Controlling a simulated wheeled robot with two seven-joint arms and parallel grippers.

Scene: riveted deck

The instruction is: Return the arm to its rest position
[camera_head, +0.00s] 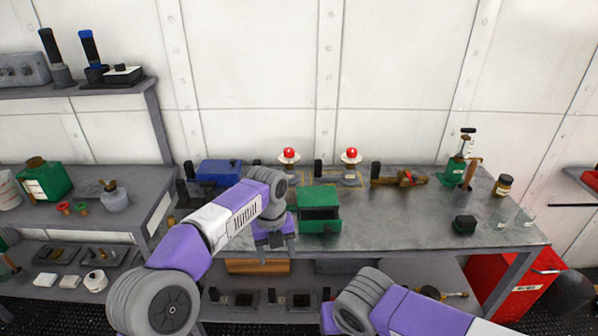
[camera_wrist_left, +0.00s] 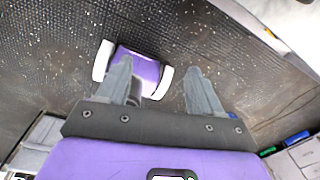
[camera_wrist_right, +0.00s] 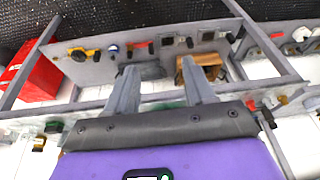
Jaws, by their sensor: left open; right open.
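My left arm reaches in from the left in the head view. Its gripper (camera_head: 273,245) points down at the front edge of the grey workbench (camera_head: 400,225), left of the green open-fronted box (camera_head: 319,212). In the left wrist view the left fingers (camera_wrist_left: 165,85) are apart with nothing between them, over dark textured floor. My right arm comes in low from the right in the head view, where its fingertips cannot be made out. In the right wrist view the right fingers (camera_wrist_right: 163,90) are apart and empty, with the lower shelf beyond them.
A blue case (camera_head: 218,171), two red-topped buttons (camera_head: 289,154) (camera_head: 351,155), a brass tool (camera_head: 399,178) and a green pump-like device (camera_head: 458,165) stand on the bench. A red cabinet (camera_head: 500,285) stands below right. A side shelf (camera_head: 140,190) is at left.

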